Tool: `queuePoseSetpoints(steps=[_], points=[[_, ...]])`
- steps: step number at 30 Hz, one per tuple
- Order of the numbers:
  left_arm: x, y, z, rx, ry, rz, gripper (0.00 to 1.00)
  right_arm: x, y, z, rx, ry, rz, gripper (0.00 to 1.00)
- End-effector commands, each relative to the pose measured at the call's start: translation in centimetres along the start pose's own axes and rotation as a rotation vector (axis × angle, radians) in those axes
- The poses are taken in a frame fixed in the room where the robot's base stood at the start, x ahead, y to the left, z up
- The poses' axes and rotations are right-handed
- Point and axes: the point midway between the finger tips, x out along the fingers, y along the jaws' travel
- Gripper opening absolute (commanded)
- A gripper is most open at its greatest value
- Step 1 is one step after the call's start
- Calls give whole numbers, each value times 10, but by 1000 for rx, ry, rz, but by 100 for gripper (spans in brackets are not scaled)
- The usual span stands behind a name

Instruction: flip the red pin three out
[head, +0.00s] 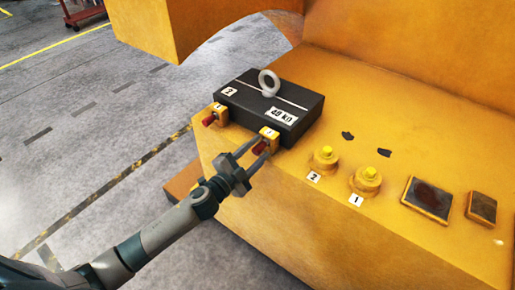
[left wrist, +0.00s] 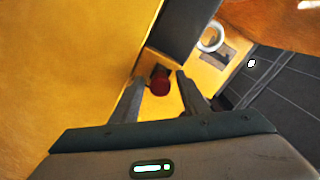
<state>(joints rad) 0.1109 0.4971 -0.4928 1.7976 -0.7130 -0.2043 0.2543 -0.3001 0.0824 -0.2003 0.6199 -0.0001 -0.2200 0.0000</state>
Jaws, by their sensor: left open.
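A red pin (head: 259,148) sits in a yellow block at the near corner of the black weight (head: 265,105). The block's white label is too small to read surely. My left gripper (head: 262,149) is open, with its two fingers at either side of this pin. In the left wrist view the red pin (left wrist: 159,86) shows between the open fingertips (left wrist: 160,80), with a gap at each side. A second red pin (head: 208,121) is in a similar labelled block farther left along the weight. My right gripper is not in view.
Two yellow knobs (head: 326,159) (head: 367,180) with labels 2 and 1 stand to the right on the yellow casting (head: 300,215). Grey floor (head: 95,110) lies open at the left.

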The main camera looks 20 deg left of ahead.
Motion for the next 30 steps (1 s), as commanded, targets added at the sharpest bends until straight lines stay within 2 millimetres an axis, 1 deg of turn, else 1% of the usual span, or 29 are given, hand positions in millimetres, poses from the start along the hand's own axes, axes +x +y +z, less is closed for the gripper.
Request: queuePoseSetpoints(steps=[9,14,15,19,22,30], points=[[1,0,0,0,0,0,41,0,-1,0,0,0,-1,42],[1,0,0,0,0,0,3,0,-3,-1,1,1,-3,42],[1,0,0,0,0,0,0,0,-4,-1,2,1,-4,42],[0,1,0,0,0,1,0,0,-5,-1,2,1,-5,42],[-5,1,1,-1,-1,1,0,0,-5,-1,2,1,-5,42],[-40,2,1,-3,-2,2,0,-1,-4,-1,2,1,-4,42]])
